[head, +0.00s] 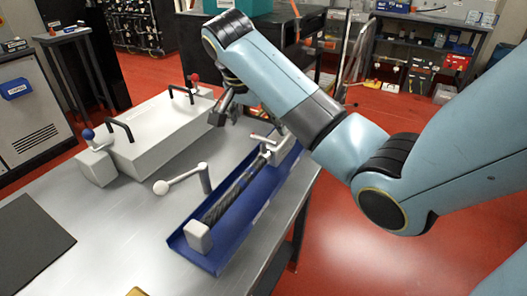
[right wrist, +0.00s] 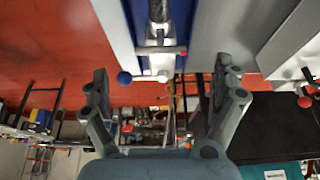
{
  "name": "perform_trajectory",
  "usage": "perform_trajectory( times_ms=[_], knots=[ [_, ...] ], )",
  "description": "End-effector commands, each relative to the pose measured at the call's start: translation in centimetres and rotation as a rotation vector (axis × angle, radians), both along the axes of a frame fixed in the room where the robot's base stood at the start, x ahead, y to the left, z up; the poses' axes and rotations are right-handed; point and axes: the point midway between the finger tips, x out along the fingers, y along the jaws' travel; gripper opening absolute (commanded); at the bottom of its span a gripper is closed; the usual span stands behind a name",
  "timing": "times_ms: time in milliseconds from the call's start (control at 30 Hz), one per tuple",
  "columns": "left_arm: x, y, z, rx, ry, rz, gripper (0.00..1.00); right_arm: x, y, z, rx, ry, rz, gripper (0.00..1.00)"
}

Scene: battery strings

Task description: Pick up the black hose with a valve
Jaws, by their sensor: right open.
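The black hose (head: 230,197) lies lengthwise in a long blue tray (head: 228,250) on the metal table. A pale block (head: 198,236) sits at its near end. At its far end is a light grey valve fitting (head: 279,150), partly hidden by my right arm. In the right wrist view the hose (right wrist: 158,12) runs in from the top, and the valve (right wrist: 160,50) has a crossbar with a red ball. My right gripper (head: 221,110) is above the table, left of the valve, apart from it. Its fingers are spread and empty in the right wrist view (right wrist: 163,95). My left gripper is not in view.
A white box (head: 155,135) with black handles and coloured knobs stands left of the tray. A grey lever with a white ball (head: 162,187) stands between them. A dark mat (head: 30,240) lies at the left. Shelves (head: 430,45) stand behind.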

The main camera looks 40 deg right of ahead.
Motion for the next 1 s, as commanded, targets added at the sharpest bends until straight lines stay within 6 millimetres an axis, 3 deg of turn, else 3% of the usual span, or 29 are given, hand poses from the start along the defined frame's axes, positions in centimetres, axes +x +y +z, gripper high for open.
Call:
perform_trajectory(
  times_ms=[533, 800, 1000],
  knots=[
    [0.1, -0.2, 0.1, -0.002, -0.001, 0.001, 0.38, 0.7, -2.5, -6.3, 0.001, 0.001, 0.003, 0.96],
    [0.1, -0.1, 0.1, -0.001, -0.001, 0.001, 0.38, 0.9, -2.7, -6.7, 0.001, -0.002, 0.004, 0.96],
    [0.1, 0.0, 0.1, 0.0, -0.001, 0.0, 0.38, 0.8, -2.7, -6.7, 0.0, -0.002, 0.004, 0.73]
  ],
)
